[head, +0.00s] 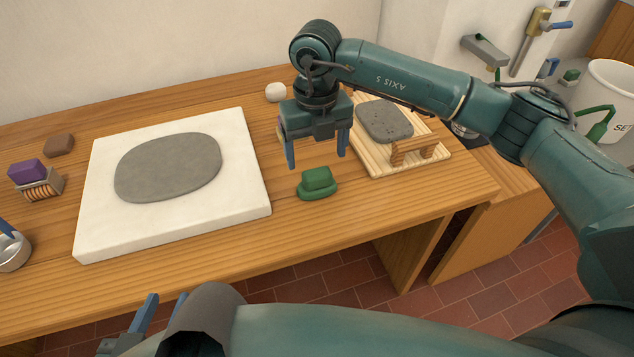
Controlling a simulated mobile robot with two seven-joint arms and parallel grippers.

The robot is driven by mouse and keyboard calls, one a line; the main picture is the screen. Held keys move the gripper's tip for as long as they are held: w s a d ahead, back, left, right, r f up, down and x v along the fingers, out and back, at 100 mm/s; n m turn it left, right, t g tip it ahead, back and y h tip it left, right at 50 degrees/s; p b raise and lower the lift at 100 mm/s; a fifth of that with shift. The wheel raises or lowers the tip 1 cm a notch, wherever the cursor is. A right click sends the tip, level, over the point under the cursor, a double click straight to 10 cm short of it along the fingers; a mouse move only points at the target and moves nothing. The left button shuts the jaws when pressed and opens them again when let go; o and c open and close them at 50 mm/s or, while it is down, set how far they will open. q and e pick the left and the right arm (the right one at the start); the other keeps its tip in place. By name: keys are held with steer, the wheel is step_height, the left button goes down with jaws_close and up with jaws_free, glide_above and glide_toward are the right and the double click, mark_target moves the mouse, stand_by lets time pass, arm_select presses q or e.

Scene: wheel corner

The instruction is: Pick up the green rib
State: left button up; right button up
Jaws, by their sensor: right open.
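The green rib (318,183) is a dark green block with a wider green base. It rests on the wooden table right of the white board, near the front edge. My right gripper (316,161) hangs above and just behind it in the picture, fingers pointing down. Its two blue fingers are apart with nothing between them. My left gripper (167,297) is low at the bottom of the picture, in front of the table edge. Its blue fingertips show a gap and hold nothing visible. Part of it is hidden by my arm.
A white board (255,185) with a grey clay slab (170,168) fills the table's left middle. A slatted wooden board (368,163) with another grey slab (384,121) lies to the right. A purple block (27,171), brown block (59,145) and metal cup (13,253) stand far left.

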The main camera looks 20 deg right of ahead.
mark_target(317, 172)
steer(key=shift+s+f, duration=0.2)
steer(key=shift+f, duration=2.8)
steer(key=shift+c, duration=0.5)
steer(key=c, duration=1)
step_height(317, 172, up, 10)
steer(key=shift+r, duration=0.1)
steer(key=o, duration=0.5)
steer(key=c, duration=0.4)
